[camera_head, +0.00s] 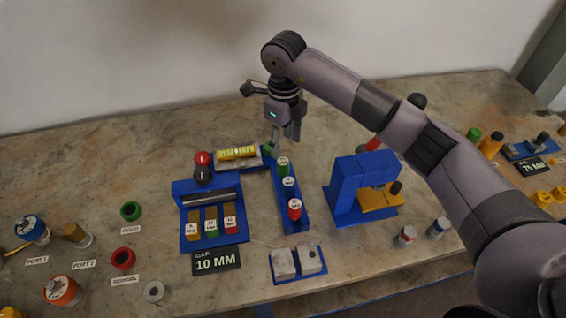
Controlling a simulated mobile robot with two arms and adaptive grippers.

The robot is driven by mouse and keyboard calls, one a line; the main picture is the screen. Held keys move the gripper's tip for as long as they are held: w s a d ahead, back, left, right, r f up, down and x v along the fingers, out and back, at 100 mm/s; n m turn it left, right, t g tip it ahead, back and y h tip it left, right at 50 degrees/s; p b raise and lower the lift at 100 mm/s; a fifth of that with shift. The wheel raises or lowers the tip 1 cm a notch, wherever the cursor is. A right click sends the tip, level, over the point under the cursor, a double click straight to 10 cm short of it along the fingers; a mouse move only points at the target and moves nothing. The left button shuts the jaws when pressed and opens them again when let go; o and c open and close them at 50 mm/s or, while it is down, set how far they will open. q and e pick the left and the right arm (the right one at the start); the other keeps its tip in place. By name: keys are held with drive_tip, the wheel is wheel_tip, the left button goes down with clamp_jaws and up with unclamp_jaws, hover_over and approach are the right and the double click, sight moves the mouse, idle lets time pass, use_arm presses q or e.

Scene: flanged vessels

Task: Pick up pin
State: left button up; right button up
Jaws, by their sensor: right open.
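My right gripper (285,140) points down at the back of the bench, open, with nothing seen between its fingers. Just below its fingertips is a small green piece (268,150) near the end of a blue rack (301,222). The rack holds a green-topped, a blue-topped and a red-topped cylinder (295,208) in a row. A grey metal rod (211,197) lies across a blue fixture (184,220), left of the gripper. I cannot tell which of these is the pin. My left gripper is not in view.
A yellow-topped block (237,153) lies left of the gripper. A tall blue stand (345,183) is to its right, under my arm. Two grey blocks (284,263) sit in a front tray. Rings and flanged parts (62,290) are at left. The back left bench is clear.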

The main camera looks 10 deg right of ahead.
sight(283, 161)
wheel_tip(283, 161, down, 4)
drive_tip(key=shift+w+r+p, duration=0.1)
drive_tip(key=shift+w+p, duration=0.05)
drive_tip(key=shift+p, duration=0.2)
drive_tip(key=shift+a+f, duration=0.1)
drive_tip(key=shift+f, duration=0.3)
wheel_tip(283, 161, down, 4)
drive_tip(key=shift+r+p, duration=0.2)
drive_tip(key=shift+p, duration=0.7)
drive_tip(key=shift+f, duration=0.3)
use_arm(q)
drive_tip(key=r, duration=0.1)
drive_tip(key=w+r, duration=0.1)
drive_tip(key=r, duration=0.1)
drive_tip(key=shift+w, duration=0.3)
use_arm(e)
drive_tip(key=shift+c, duration=0.2)
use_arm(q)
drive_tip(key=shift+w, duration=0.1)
use_arm(e)
clamp_jaws()
